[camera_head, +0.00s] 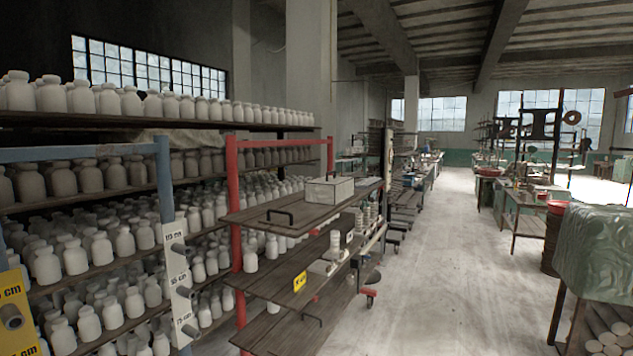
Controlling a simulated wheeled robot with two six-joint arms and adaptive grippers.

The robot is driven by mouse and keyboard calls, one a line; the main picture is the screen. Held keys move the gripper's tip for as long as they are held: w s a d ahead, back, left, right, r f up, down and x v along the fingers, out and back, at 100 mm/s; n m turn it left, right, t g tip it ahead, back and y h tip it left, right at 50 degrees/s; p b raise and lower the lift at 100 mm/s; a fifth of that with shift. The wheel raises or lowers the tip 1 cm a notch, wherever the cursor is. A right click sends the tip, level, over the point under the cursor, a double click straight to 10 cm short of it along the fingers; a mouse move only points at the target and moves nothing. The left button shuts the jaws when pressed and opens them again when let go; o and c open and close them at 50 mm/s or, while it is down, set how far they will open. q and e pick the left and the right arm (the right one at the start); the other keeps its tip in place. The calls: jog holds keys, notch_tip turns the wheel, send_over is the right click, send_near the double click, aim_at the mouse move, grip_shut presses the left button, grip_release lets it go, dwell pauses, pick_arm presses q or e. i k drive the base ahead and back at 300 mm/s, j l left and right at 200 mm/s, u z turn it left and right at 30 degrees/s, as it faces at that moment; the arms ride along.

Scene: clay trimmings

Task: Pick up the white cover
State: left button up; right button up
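A white box-shaped thing (330,190), which looks like the white cover, sits on the top board of a wheeled shelf cart (262,222) in the middle of the view. It has a flat top with a small dark mark on it; whether anything is under it cannot be seen. A dark handle-shaped bar (279,217) stands on the same board, to the left and nearer. Neither of my grippers shows in the head view.
Racks of white bottles (75,255) fill the left side, with a red post (235,215) close beside the cart. A signboard with pegs (178,285) stands in front. The concrete floor (440,260) right of the cart is clear. A green-draped stand (597,250) is at the right.

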aim_at(327, 190)
jog(key=i+l+u, duration=0.35)
jog(key=i+l, duration=0.6)
jog(key=i, duration=0.35)
jog(key=i+l+u, duration=0.35)
jog(key=i+l, duration=0.8)
jog(key=l, duration=0.1)
